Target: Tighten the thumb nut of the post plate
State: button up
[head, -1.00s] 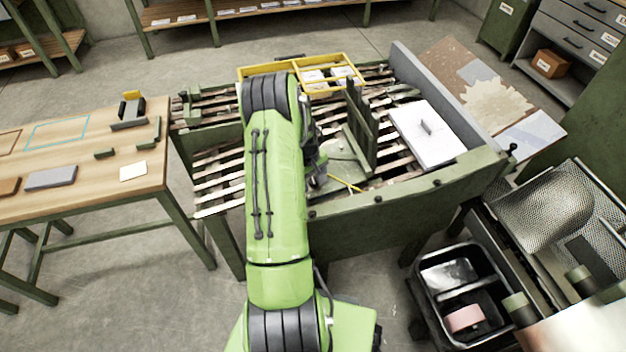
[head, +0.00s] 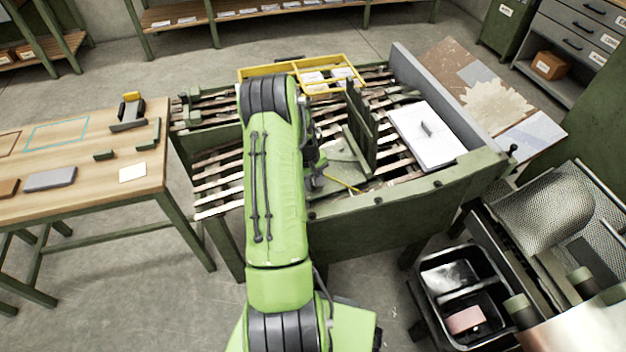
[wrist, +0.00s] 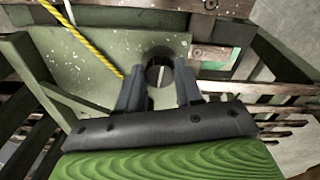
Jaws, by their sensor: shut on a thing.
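In the wrist view my gripper (wrist: 160,88) has its two dark fingers on either side of a round dark thumb nut (wrist: 159,57), shut on it. A light slot or stud end shows in the middle of the nut. The nut sits at the edge of the worn green post plate (wrist: 85,62). The post plate also shows in the head view (head: 343,172), just right of my arm. My arm covers most of the gripper there, and the nut cannot be made out in that view.
A yellow cord (wrist: 85,38) runs over the plate close to the fingers. The plate lies on a slatted bench (head: 215,178) with an upright green panel (head: 362,128), a white board (head: 427,135) and a yellow tray (head: 262,70). A wooden table (head: 85,190) stands at left.

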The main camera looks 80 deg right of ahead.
jog(key=m+b, duration=0.1)
jog(key=m, duration=0.3)
jog(key=shift+b, duration=0.35)
jog(key=m+b, duration=0.1)
jog(key=m, duration=0.3)
jog(key=shift+w+m+b, duration=0.1)
jog(key=shift+m+b, duration=0.2)
jog(key=shift+b, duration=0.05)
jog(key=m+b, duration=0.1)
jog(key=m, duration=0.3)
jog(key=shift+m+g, duration=0.3)
jog(key=shift+g, duration=0.1)
jog(key=shift+m+b, duration=0.75)
jog(key=shift+m, duration=1.15)
jog(key=o, duration=1)
jog(key=shift+o, duration=0.2)
jog(key=p+v, duration=0.4)
jog(key=v, duration=1.2)
jog(key=shift+w+p, duration=0.15)
jog(key=shift+p, duration=0.25)
jog(key=shift+f, duration=0.1)
